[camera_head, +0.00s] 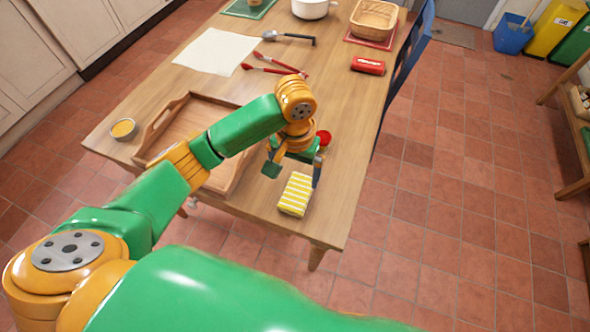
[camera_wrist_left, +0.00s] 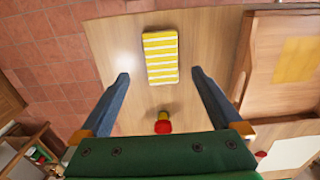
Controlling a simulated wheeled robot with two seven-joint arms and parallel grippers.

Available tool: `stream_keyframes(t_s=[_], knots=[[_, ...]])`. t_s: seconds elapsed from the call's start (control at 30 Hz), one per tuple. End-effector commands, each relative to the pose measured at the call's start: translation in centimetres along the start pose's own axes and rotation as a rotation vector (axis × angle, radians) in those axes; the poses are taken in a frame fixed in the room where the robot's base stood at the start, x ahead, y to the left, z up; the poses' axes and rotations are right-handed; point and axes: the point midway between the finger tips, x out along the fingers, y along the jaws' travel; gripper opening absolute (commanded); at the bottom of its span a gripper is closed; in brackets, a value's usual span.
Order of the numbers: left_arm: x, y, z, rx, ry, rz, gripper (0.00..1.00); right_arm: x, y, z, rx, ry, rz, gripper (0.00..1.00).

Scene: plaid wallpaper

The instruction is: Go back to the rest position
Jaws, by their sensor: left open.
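My left gripper (camera_head: 294,175) is open and empty above the near right corner of the wooden table (camera_head: 340,195). In the left wrist view its two blue fingers (camera_wrist_left: 160,75) stand wide apart. A yellow and white striped block (camera_head: 296,194) lies on the table just in front of the fingertips, and in the left wrist view it shows beyond them (camera_wrist_left: 160,57). Neither finger is seen gripping it. My right gripper is not in view.
A small red and yellow item (camera_wrist_left: 163,124) is partly hidden beside the gripper. A blue chair (camera_head: 421,27) stands right.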

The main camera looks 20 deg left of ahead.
Motion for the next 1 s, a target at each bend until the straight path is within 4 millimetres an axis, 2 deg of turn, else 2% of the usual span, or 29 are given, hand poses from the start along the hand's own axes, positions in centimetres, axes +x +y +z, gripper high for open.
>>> stream_keyframes(t_s=[0.33, 0.5, 0.6, 0.77, 1.0], knots=[[0.6, 0.4, 0.3, 0.016, 0.002, 0.015, 1.00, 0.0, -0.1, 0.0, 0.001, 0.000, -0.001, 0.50], [4.4, 4.0, 3.5, 0.155, 0.074, 0.172, 1.00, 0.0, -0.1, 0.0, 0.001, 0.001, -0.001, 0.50], [5.9, 4.8, 5.3, 0.190, 0.158, 0.241, 1.00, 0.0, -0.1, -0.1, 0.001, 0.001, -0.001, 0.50], [7.3, 3.4, 7.7, 0.177, 0.254, 0.240, 1.00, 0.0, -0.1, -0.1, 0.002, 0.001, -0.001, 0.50], [8.3, -1.4, 11.5, 0.140, 0.315, 0.107, 1.00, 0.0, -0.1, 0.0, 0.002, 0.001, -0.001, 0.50]])
